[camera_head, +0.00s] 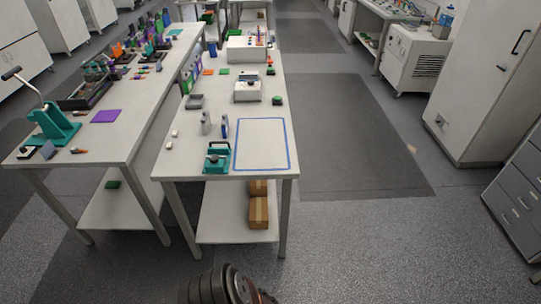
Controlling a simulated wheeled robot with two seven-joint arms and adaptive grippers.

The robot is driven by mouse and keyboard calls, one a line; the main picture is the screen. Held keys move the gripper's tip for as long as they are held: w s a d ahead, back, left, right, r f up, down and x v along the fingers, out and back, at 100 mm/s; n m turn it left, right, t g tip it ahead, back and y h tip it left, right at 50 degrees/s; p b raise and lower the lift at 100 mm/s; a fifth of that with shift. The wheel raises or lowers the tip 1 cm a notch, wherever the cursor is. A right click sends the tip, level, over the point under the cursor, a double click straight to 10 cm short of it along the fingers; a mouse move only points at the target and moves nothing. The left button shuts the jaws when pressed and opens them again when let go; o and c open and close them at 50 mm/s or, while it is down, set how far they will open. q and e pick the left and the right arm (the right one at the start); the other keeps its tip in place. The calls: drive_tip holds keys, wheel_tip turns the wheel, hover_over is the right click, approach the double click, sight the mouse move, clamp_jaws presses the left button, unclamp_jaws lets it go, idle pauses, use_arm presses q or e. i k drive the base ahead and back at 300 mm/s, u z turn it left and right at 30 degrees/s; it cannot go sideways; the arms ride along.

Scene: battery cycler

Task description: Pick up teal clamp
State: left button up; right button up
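A teal clamp-like block (216,158) with a dark top bar stands at the front left corner of the right-hand table, beside a blue outlined rectangle. A larger teal tool (54,127) with a long raised lever stands at the front left of the left-hand table. I cannot tell from the view alone which of the two is the teal clamp. Neither has a gripper near it. A dark ribbed, rounded part of my own body shows at the bottom edge. No fingers of either gripper can be seen.
The right-hand table (194,130) carries grey and blue upright pieces (225,126), small white blocks, a grey tray and white boxes behind. The blue outlined rectangle (262,145) is empty. Cartons (258,208) sit on its lower shelf. The floor in front and to the right is clear.

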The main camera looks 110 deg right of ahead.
sight(221, 167)
drive_tip(key=z, duration=2.6)
drive_tip(key=i, duration=0.75)
